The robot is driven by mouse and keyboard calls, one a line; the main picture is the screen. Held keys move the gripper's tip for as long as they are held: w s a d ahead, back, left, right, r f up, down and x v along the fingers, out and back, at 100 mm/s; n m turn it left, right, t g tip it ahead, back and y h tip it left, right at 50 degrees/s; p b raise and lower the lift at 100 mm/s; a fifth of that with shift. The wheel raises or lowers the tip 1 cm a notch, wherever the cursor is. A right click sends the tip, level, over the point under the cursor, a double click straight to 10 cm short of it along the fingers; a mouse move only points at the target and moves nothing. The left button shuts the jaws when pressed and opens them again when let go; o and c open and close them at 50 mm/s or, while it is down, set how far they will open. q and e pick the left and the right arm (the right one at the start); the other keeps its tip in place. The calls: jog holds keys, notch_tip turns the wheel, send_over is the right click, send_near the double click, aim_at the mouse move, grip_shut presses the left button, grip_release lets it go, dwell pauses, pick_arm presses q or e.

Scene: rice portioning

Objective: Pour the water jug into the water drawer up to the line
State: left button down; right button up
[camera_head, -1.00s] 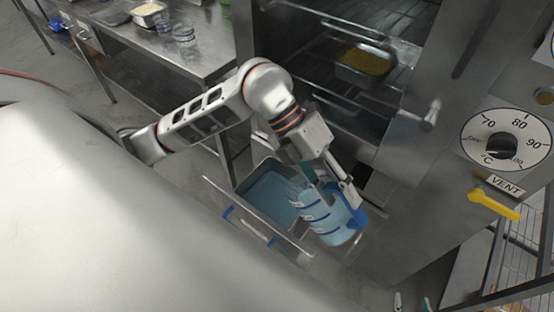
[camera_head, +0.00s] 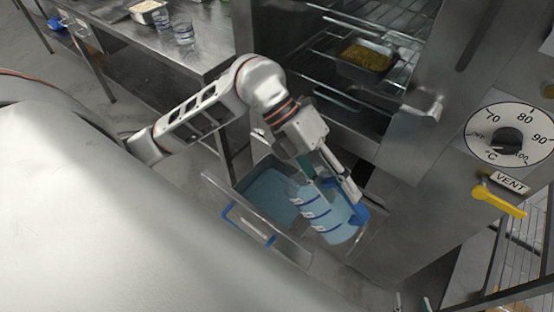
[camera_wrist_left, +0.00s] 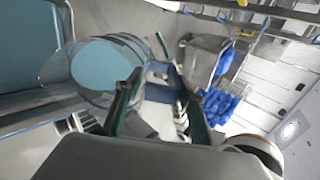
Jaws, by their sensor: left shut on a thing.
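A clear jug with blue bands and blue water (camera_head: 325,217) is tilted over the right part of the open water drawer, its mouth end toward the left. My left gripper (camera_head: 345,186) is shut on the jug's blue handle (camera_head: 360,213). The water drawer (camera_head: 222,192) holds blue water in its basin. A stream from the jug and the fill line cannot be made out. In the left wrist view the jug (camera_wrist_left: 105,65) lies beside my gripper (camera_wrist_left: 155,82), with the drawer (camera_wrist_left: 40,108) at the left. My right gripper is not in view.
The steel oven stands open behind the drawer, with a tray of yellow food (camera_head: 368,57) on a rack. A dial (camera_head: 508,140) and a yellow vent lever (camera_head: 497,201) are on its right side. A steel table (camera_head: 190,55) with glasses stands at the back left.

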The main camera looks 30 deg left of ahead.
pick_arm(q)
jog(key=shift+a+r+h+b, duration=0.1)
jog(key=shift+a+h+b, duration=0.7)
jog(key=shift+b, duration=0.95)
dwell(2.6)
